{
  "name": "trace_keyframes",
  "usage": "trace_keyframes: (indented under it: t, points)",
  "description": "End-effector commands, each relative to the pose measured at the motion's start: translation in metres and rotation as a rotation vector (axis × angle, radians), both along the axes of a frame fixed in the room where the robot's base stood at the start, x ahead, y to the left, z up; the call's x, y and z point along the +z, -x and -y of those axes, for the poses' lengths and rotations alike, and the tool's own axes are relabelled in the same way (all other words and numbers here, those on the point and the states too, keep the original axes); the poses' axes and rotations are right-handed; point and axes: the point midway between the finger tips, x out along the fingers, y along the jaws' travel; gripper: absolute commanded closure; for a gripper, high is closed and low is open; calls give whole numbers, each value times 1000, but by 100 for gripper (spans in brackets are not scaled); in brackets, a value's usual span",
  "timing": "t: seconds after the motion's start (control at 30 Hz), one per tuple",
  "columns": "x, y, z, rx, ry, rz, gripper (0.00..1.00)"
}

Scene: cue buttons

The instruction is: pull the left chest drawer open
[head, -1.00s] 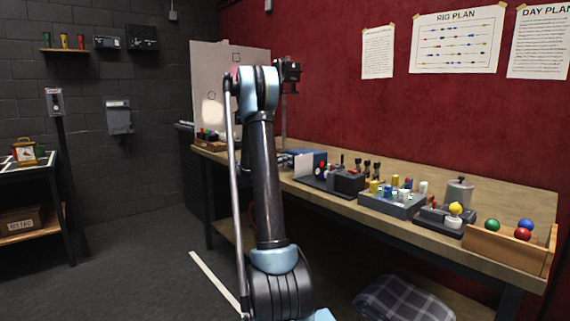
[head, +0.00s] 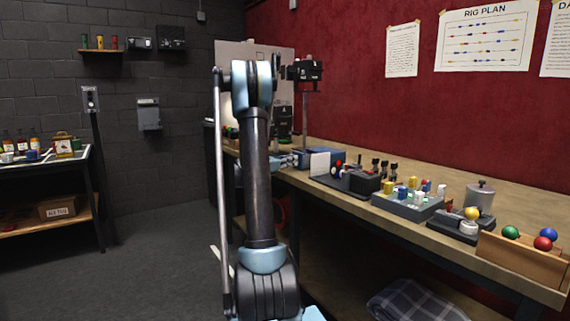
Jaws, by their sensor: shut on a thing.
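A small blue chest (head: 328,153) sits on the workbench, just right of my arm, with a pale panel at its front. My arm rises in the middle of the head view and bends over at the top. Its light blue wrist shows behind the upper arm, at bench height. My gripper (head: 297,160) is small and partly covered there, at the left side of the chest. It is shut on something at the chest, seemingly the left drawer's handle. The handle, the fingertips and how far the drawer is out are too small or hidden to tell.
The workbench (head: 520,208) runs along the red wall. Right of the chest stand a dark lever box (head: 365,181), a grey block of coloured pegs (head: 408,205) and a wooden ball tray (head: 515,258). A camera-like device (head: 305,70) stands on a pole. Floor at left is clear.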

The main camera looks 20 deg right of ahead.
Motion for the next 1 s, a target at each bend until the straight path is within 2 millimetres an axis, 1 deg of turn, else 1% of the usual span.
trace_keyframes:
  t: [0.3, 0.33, 0.37, 0.4, 0.43, 0.77, 0.87, 1.0]
  points:
    - [1, -2, 0, 4, 3, 0, 100]
    - [1, -2, 0, 4, 3, 0, 84]
    - [1, -2, 0, 4, 3, 0, 77]
    - [1, -2, 1, 3, 3, 0, 68]
    - [1, -2, 1, 3, 2, -1, 66]
    - [1, 1, 1, -2, 1, 0, 66]
    - [1, 2, -5, -1, 1, 0, 66]
    - [0, 4, -23, 1, 1, 0, 66]
